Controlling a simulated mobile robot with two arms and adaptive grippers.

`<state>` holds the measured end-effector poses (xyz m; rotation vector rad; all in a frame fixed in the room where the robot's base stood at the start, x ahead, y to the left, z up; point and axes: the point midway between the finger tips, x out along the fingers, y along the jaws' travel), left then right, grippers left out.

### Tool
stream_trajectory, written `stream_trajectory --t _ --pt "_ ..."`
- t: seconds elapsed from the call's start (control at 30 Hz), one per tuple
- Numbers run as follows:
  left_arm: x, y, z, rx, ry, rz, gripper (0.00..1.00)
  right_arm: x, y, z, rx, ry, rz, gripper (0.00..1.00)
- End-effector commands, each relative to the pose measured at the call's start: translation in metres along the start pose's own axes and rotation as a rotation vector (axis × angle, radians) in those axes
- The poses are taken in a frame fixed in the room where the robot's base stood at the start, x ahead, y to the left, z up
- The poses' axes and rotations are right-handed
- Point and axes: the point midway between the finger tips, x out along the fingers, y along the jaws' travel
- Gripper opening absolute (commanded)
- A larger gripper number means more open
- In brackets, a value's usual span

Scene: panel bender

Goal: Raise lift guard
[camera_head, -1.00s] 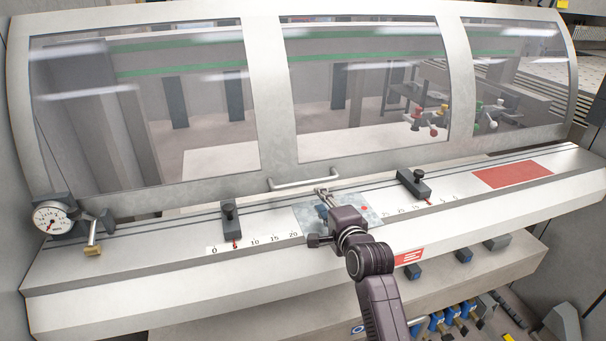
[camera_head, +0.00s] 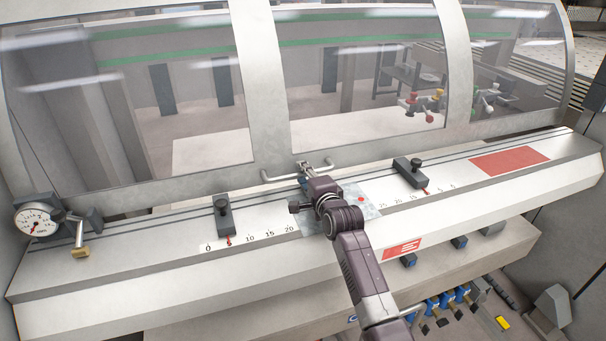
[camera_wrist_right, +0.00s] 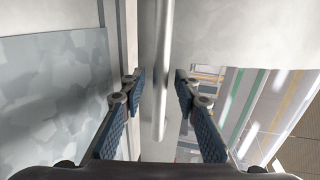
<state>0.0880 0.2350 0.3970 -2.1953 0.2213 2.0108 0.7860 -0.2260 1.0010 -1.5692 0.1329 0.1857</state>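The lift guard (camera_head: 262,80) is a pale curved frame with clear window panels, down behind the work bed in the head view. Its bar handle (camera_head: 275,177) runs along the lower edge. My right gripper (camera_head: 306,168) is at the handle, its fingers overlapping the middle of the bar. In the right wrist view the handle (camera_wrist_right: 161,75) runs between the two open fingers of the gripper (camera_wrist_right: 160,88), with a gap visible on each side. My left gripper is not in view.
The work bed (camera_head: 130,262) carries two dark stops (camera_head: 224,216) and (camera_head: 411,172) and a scale. A dial gauge (camera_head: 35,220) stands at the left end. A thin metal sheet (camera_head: 366,202) lies under my right arm. A red patch (camera_head: 510,160) marks the right end.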

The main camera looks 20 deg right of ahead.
Motion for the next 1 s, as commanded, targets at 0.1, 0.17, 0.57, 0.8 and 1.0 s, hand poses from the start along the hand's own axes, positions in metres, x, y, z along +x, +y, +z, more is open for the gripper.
stream_trajectory --t 0.1,0.17,0.57,0.8,1.0 --pt "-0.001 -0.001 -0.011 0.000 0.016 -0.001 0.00 0.003 0.001 0.000 0.000 0.000 0.001 0.29" --pt "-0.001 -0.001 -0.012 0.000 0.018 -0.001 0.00 0.004 0.001 0.000 0.000 0.000 0.001 0.29" --pt "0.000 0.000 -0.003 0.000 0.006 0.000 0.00 0.004 0.000 0.000 0.000 0.000 0.001 0.07" --pt "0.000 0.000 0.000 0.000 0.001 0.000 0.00 0.004 0.001 0.000 0.000 0.000 0.001 0.00" --pt "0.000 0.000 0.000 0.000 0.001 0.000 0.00 0.004 0.000 0.000 0.000 0.000 0.001 0.00"
